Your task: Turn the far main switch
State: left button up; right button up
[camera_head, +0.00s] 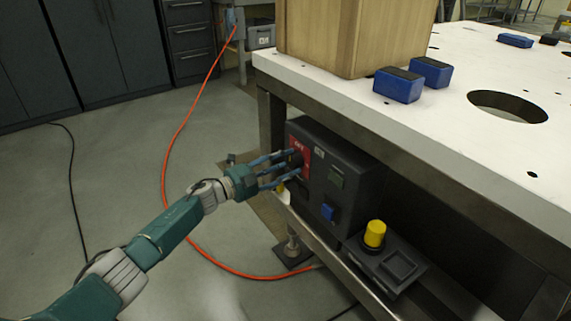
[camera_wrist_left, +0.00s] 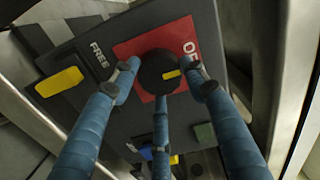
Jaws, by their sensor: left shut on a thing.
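The far main switch is a round black knob (camera_wrist_left: 158,72) with a yellow mark, on a red plate (camera_wrist_left: 190,36) lettered "OF…" in the left wrist view. The yellow mark lies on the right side of the knob, towards that lettering. The plate sits on the far end of a dark control box (camera_head: 352,172) under the table. My left gripper (camera_head: 291,161) is shut on the knob, its blue fingers around it; it also shows in the left wrist view (camera_wrist_left: 160,80). In the head view the fingers partly hide the knob. My right gripper is not in view.
The white tabletop (camera_head: 470,105) overhangs the box. A wooden block (camera_head: 350,35) and blue-black blocks (camera_head: 398,86) stand on it. An orange cable (camera_head: 166,170) lies on open floor.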

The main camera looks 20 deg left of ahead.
pick_arm(q)
jog(key=shift+s+d+f, duration=0.25)
jog(key=shift+d+f, duration=0.1)
jog(key=shift+d, duration=0.05)
jog(key=o, duration=1.1)
jog(key=shift+o, duration=0.3)
jog(key=shift+a+r, duration=0.1)
jog(key=shift+r, duration=0.15)
jog(key=shift+s+a, duration=0.25)
jog(key=shift+a, duration=0.15)
jog(key=v, duration=1.1)
jog(key=shift+s+d+f, duration=0.1)
jog(key=shift+d, duration=0.1)
